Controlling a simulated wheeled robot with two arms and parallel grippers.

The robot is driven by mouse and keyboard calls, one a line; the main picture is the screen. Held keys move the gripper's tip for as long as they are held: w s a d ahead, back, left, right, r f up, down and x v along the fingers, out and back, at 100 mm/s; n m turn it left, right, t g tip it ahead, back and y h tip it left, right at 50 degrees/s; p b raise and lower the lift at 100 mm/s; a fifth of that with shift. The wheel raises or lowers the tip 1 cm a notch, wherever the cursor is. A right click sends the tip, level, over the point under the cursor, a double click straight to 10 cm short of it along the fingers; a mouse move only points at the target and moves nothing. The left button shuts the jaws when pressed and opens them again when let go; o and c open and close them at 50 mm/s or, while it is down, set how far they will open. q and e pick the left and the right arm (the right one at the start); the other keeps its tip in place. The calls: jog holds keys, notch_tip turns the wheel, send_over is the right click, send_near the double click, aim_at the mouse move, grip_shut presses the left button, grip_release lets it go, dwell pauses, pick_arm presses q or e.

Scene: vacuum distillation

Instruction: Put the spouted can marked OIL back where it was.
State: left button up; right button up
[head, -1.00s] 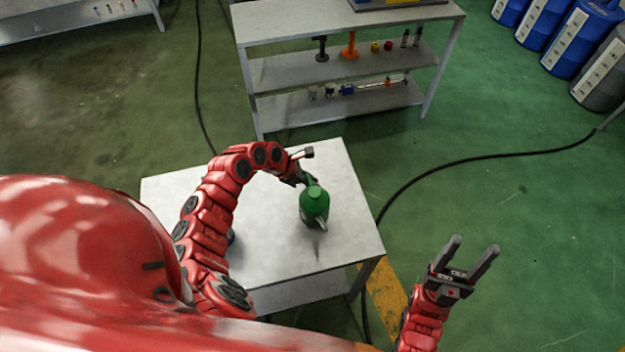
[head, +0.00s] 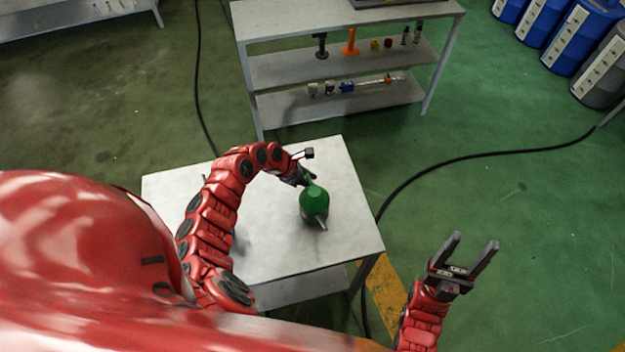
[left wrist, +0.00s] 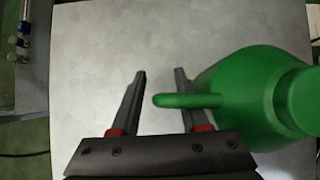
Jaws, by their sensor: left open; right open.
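The green spouted can (head: 314,203) stands on the white table (head: 280,262); its marking cannot be read here. In the left wrist view the can (left wrist: 255,95) is at the right, and its handle (left wrist: 188,100) reaches in between the finger lines. My left gripper (head: 306,178) is at the can's far side in the head view, partly hidden by my own arm. In the left wrist view its two fingers (left wrist: 160,85) are apart, one on each side of the handle's end. My right gripper (head: 470,255) is open and empty, out to the right of the table over the floor.
A grey shelf unit (head: 340,66) with several small items stands behind the table. Black cables (head: 470,158) lie on the green floor. Blue barrels (head: 580,35) stand at the far right.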

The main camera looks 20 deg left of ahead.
pick_arm(q)
jog(key=shift+s+a+r, duration=0.1)
jog(key=shift+a+r, duration=0.2)
jog(key=b+v, duration=0.3)
jog(key=v, duration=0.8)
jog(key=shift+r, duration=0.25)
